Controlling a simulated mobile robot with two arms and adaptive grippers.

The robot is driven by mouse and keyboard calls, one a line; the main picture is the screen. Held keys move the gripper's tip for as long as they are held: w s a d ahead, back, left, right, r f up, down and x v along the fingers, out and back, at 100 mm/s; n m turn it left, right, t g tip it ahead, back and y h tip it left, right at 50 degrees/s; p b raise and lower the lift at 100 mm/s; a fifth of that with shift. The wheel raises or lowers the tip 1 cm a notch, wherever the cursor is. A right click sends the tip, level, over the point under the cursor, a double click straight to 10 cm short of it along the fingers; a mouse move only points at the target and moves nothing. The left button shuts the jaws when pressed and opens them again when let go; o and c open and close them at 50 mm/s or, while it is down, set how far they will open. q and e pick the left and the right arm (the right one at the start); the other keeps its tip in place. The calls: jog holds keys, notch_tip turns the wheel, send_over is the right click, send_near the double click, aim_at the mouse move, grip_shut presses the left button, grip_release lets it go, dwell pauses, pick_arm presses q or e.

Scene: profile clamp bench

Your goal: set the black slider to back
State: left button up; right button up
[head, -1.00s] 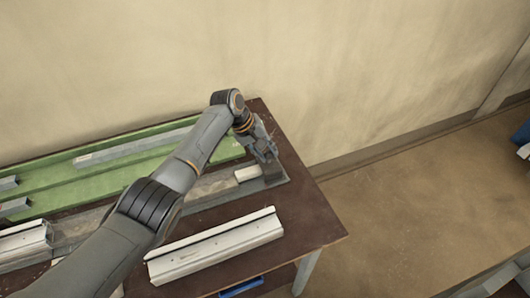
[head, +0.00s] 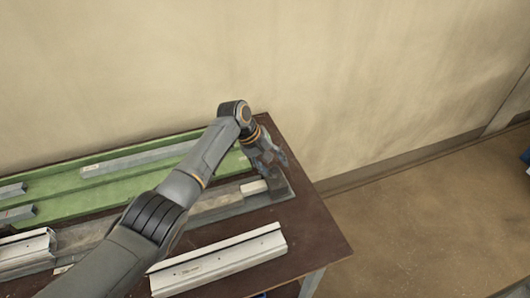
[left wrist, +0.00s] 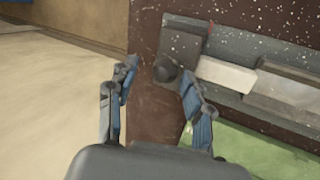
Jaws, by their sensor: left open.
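A dark block (head: 279,188) sits at the right end of the long grey clamp rail (head: 215,203), beside a white block (head: 254,187). In the left wrist view the dark block (left wrist: 182,36) has a round dark knob (left wrist: 166,70) at its edge; this looks like the black slider, though I cannot be sure. My left gripper (head: 274,164) is open above the rail's right end. In the left wrist view its blue-padded fingers (left wrist: 160,78) are spread either side of the knob, and the gap looks empty. My right gripper is not in view.
A green tray (head: 75,202) with grey profiles lies behind the rail. A white profile (head: 222,262) lies in front, and another white piece (head: 25,248) is at the left. The table (head: 320,240) ends at the right, with a wall (head: 400,60) behind.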

pick_arm(q)
jog(key=v, duration=1.1)
